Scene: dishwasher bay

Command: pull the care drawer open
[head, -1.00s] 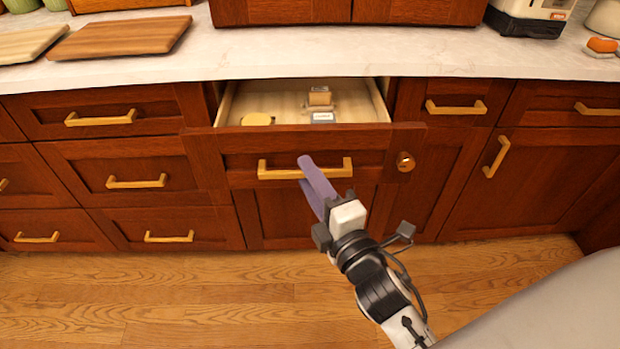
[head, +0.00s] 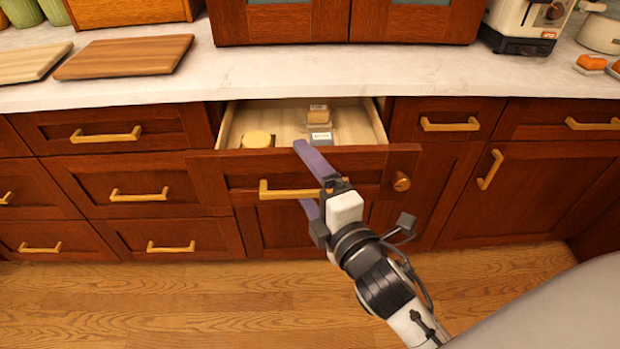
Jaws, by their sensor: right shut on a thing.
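The care drawer (head: 235,170) stands partly open below the counter, its inside showing. Its gold bar handle (head: 280,190) runs across the front. My right gripper (head: 309,178) is at the right part of this handle, one purple finger above the bar and one below it. It is shut on the handle, though the hand hides the contact. The upper fingertip reaches up to the top edge of the drawer front. My left gripper is not in view.
The drawer holds a yellow round thing (head: 258,139) and small labelled blocks (head: 319,115). Closed drawers stand to the left, cupboard doors to the right. Cutting boards (head: 125,56) and a toaster (head: 522,27) are on the counter.

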